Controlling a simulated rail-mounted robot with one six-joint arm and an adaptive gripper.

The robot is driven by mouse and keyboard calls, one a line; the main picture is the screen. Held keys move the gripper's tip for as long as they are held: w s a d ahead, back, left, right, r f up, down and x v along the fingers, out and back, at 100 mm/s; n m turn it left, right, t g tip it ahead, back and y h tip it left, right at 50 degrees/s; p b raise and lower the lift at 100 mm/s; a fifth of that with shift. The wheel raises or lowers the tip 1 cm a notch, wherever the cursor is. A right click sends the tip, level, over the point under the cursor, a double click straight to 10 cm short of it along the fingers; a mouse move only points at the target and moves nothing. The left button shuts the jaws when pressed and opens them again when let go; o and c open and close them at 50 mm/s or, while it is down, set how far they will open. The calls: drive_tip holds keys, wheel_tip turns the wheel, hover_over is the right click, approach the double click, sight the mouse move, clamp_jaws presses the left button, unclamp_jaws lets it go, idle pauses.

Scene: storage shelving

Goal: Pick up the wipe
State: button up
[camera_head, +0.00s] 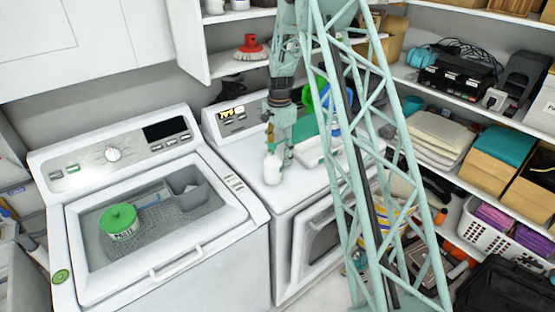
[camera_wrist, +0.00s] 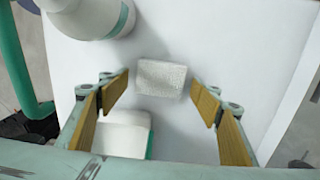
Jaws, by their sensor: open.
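The wipe (camera_wrist: 162,78) appears to be the small white, textured rectangular piece lying on the white machine top in the wrist view. My gripper (camera_wrist: 159,92) is open, with its two tan finger pads apart on the left and right of the wipe. I see no contact between the pads and the wipe. In the head view my gripper (camera_head: 288,158) points down over the top of the right-hand white machine (camera_head: 252,148). I cannot make out the wipe there.
A white bottle (camera_wrist: 100,18) stands close by at the upper left; in the head view the bottle (camera_head: 272,170) is beside my gripper. A white object with a green edge (camera_wrist: 125,138) lies close below the wipe. Shelves (camera_head: 450,95) stand at the right.

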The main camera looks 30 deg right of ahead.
sight(279, 155)
drive_tip(key=shift+c, duration=0.9)
drive_tip(key=c, duration=0.7)
drive_tip(key=shift+r, duration=0.15)
drive_tip(key=shift+c, duration=0.2)
wheel_tip(279, 155, up, 18)
idle(0.4)
